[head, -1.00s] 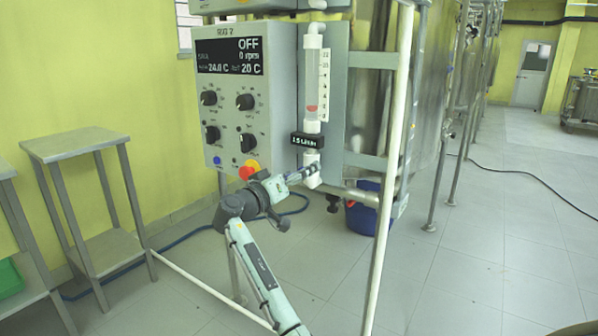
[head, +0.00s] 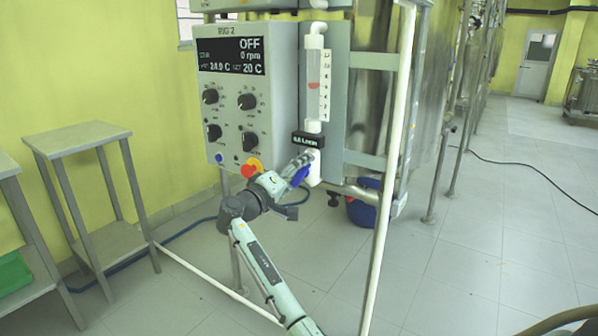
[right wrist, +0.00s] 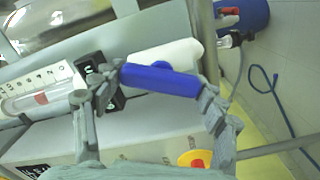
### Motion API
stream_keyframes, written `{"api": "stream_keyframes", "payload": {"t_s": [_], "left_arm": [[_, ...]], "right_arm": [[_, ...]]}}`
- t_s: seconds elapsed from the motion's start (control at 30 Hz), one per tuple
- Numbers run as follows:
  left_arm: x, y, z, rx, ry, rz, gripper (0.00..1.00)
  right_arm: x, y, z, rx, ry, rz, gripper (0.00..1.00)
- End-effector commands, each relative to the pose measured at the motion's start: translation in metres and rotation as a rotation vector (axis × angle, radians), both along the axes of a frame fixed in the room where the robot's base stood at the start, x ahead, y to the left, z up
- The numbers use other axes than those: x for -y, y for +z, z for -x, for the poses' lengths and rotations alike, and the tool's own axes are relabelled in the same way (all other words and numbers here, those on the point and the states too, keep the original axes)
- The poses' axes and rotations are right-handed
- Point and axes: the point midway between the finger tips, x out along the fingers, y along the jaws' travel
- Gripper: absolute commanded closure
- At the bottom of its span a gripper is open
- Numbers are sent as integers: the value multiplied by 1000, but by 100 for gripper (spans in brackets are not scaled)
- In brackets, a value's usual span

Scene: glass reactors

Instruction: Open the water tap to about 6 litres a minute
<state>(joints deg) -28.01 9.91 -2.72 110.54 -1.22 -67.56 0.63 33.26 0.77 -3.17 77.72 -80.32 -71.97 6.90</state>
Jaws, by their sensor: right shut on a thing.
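The water tap's blue lever (right wrist: 165,82) lies between the fingers of my right gripper (right wrist: 160,84), which is shut on it. In the head view the lever (head: 301,174) shows partly behind my right gripper (head: 298,166), beside the white pipe (head: 314,168). Above it stands the clear flow tube (head: 314,60) with a scale (head: 325,85) and a red float (head: 313,85) around mid-scale. The small black flow display (head: 308,140) below the tube shows L/min, but its digits are too small to read surely. My left gripper is out of view.
The control box (head: 248,110) reads OFF and 0 rpm. Its red button (head: 248,171) on a yellow base is close to my right gripper. A white upright post (head: 390,170) stands to the right. A blue bucket (head: 362,208) is on the floor. Metal tables (head: 80,140) stand left.

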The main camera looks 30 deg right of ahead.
Motion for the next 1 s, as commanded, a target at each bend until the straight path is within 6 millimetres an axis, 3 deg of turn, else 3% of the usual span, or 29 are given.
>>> {"api": "stream_keyframes", "payload": {"t_s": [0.37, 0.4, 0.43, 0.77, 1.0], "left_arm": [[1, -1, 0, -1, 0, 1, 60], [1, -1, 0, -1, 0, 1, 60], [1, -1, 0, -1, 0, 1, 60], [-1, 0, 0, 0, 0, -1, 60], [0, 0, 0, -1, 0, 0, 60]], "right_arm": [[0, -1, 0, -3, 0, 0, 57], [0, -1, 0, -3, 0, 0, 24], [0, -1, 0, -3, 0, 0, 20], [-1, 0, 0, -2, 0, 0, 19], [-30, -1, 12, -2, 4, -2, 19]]}}
